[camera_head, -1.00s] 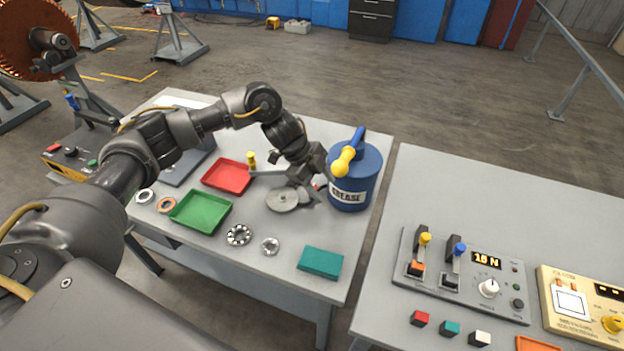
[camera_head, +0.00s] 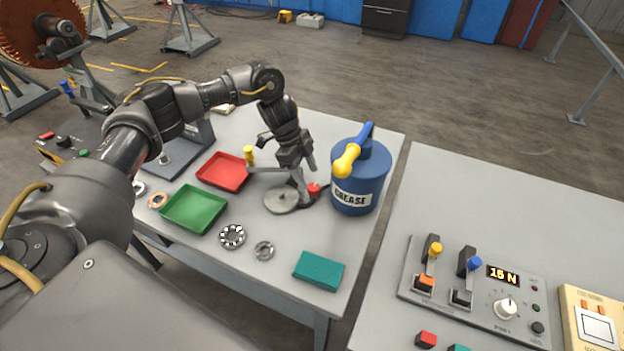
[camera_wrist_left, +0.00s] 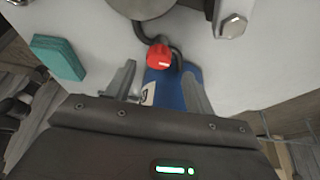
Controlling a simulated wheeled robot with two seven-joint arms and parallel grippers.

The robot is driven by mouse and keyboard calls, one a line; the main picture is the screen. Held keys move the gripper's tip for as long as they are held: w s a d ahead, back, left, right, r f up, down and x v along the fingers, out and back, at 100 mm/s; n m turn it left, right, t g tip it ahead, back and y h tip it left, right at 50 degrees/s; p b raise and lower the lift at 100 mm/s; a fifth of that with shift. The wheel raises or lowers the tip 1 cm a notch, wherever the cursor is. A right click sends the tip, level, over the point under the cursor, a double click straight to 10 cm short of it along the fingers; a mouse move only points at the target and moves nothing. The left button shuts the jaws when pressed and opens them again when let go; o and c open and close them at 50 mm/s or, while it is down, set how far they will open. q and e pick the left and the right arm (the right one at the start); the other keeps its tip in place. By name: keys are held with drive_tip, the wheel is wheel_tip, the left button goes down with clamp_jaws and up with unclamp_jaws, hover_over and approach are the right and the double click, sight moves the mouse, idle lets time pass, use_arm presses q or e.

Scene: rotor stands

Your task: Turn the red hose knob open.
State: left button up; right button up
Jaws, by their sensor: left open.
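The red hose knob (camera_head: 314,189) sits low on a dark hose between the round grey disc (camera_head: 281,200) and the blue grease bucket (camera_head: 361,175). My left gripper (camera_head: 306,181) points down right beside the knob in the head view. In the left wrist view the knob (camera_wrist_left: 159,56) lies just ahead of the tips of the open left gripper (camera_wrist_left: 162,80), roughly centred between its two fingers. Whether a finger touches the knob I cannot tell. Part of the bucket shows blue between the fingers. My right gripper is not in view.
The blue bucket with its yellow-tipped handle (camera_head: 347,160) stands close on the right. A red tray (camera_head: 222,171), a green tray (camera_head: 193,209), bearings (camera_head: 232,236) and a teal block (camera_head: 319,271) lie on the left table. A control panel (camera_head: 478,285) is on the right table.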

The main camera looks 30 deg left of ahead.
sight(314, 187)
use_arm(q)
drive_tip(key=x, duration=0.3)
drive_tip(key=shift+s+d+p, duration=0.15)
drive_tip(key=shift+s+p, duration=0.05)
drive_tip(key=shift+p, duration=0.15)
drive_tip(key=shift+d+f, duration=0.1)
drive_tip(key=shift+f, duration=0.3)
drive_tip(key=c, duration=1)
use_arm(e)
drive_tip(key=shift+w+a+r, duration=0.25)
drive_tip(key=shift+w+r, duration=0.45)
